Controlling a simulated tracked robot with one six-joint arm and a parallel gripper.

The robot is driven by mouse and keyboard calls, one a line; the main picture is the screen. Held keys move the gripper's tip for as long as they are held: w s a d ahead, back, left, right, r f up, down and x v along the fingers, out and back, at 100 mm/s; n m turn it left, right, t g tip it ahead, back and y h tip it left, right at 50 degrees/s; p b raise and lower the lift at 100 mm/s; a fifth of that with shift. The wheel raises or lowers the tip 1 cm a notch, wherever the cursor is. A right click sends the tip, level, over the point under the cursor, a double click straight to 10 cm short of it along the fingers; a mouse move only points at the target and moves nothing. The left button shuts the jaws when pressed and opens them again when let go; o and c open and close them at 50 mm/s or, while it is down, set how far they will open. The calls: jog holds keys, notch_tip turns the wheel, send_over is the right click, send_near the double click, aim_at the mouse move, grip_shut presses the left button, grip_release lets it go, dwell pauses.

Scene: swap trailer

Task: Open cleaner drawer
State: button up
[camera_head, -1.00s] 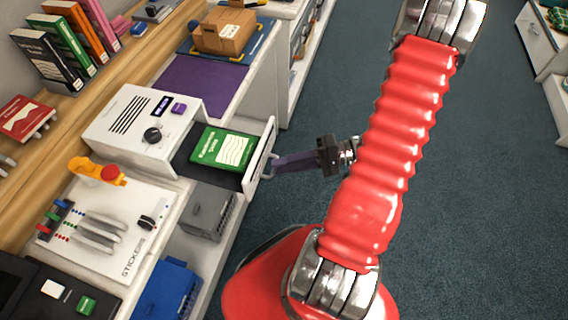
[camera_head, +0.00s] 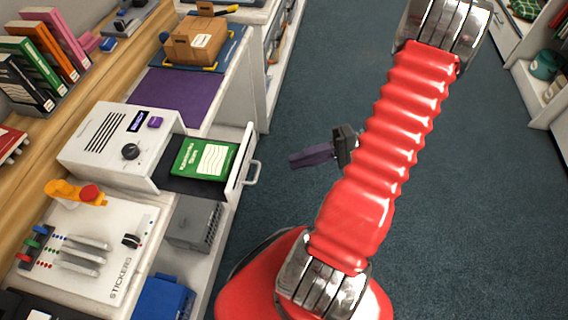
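The cleaner is a white box (camera_head: 92,150) with a dark knob, a small display and slots, standing on the bench at the left. Its drawer (camera_head: 243,165) is pulled out to the right, and a green book (camera_head: 203,159) lies in it. The drawer's handle (camera_head: 252,174) is on its white front and is free. My gripper (camera_head: 296,159) is to the right of the handle, apart from it, over the floor. Its purple fingers appear in line with each other, so I cannot tell whether they are open.
A purple mat (camera_head: 172,94) and a cardboard box (camera_head: 195,40) are behind the cleaner. A sticker board (camera_head: 105,235) and an orange bottle (camera_head: 75,193) are in front. A grey crate (camera_head: 193,222) and a blue bin (camera_head: 163,298) sit below. The floor to the right is clear.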

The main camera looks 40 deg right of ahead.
jog(key=v, duration=0.4)
dwell(0.7)
